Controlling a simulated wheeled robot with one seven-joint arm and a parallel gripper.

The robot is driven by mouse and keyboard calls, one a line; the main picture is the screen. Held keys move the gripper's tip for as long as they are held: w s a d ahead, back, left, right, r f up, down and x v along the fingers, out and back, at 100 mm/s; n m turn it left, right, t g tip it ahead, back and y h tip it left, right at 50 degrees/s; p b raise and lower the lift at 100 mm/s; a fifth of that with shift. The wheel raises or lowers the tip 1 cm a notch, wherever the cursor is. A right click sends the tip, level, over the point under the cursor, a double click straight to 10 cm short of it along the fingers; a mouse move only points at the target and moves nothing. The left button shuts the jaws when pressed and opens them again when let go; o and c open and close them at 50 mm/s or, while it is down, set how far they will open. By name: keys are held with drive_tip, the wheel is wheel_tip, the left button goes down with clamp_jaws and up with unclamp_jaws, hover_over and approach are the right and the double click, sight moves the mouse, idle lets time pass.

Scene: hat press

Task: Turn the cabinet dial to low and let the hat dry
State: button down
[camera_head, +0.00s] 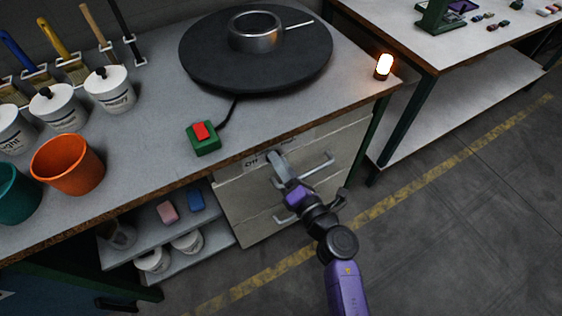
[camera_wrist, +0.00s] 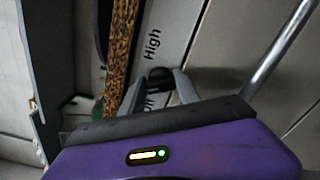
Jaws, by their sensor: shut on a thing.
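The cabinet (camera_head: 312,165) is a pale drawer unit under the bench with a label strip along its top edge. My gripper (camera_head: 273,157) is at that strip, its fingers reaching the front panel. In the wrist view, my gripper (camera_wrist: 160,86) is shut on the dark dial (camera_wrist: 160,74), one finger on each side. The word "High" (camera_wrist: 152,44) is readable beyond the dial, and "Off" (camera_wrist: 149,101) is partly covered by a finger. The dial's pointer and any "Low" mark are hidden or too small to tell. I cannot make out a hat.
A bar handle (camera_head: 318,167) juts out just right of my gripper. On the bench are a dark round disc with a metal cylinder (camera_head: 256,40), a red button on a green box (camera_head: 203,136), a lit lamp (camera_head: 384,66) and an orange pot (camera_head: 67,165). The floor at right is clear.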

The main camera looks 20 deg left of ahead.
drive_tip(key=c, duration=0.9)
unclamp_jaws()
drive_tip(key=shift+p+v, duration=0.55)
drive_tip(key=shift+v, duration=3.35)
